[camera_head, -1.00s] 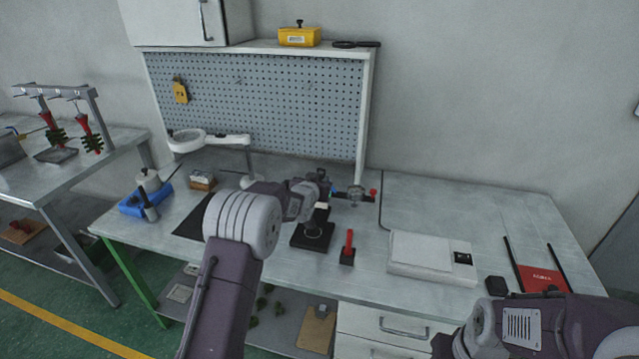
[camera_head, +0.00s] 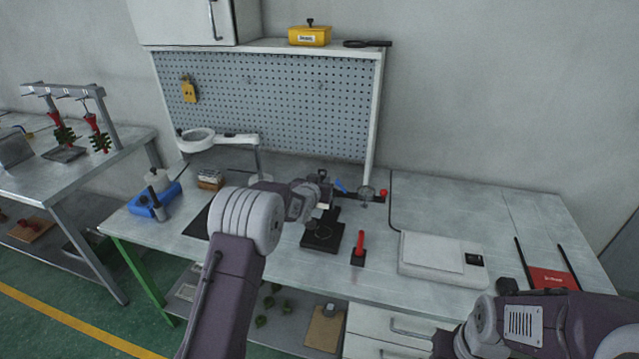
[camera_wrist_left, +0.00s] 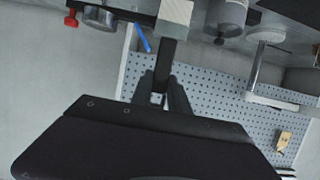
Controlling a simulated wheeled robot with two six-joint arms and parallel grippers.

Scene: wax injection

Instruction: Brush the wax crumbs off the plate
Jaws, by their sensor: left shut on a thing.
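My left gripper (camera_head: 323,180) reaches over the bench toward the small machine with the gauge. In the left wrist view its dark fingers (camera_wrist_left: 164,92) are closed around a dark bar (camera_wrist_left: 168,55), perhaps a brush handle; a pale block (camera_wrist_left: 175,12) shows at the bar's far end. A black square plate (camera_head: 320,240) with a faint ring on top lies on the bench just below and in front of the gripper. Wax crumbs are too small to make out. My right arm enters at bottom right; its gripper is out of view.
A red-handled tool in a black stand (camera_head: 359,254) and a white scale (camera_head: 432,258) stand right of the plate. The gauge (camera_head: 367,194) is close to the gripper. A magnifier lamp (camera_head: 197,139) and blue tray (camera_head: 157,203) are at left. The bench's back right is clear.

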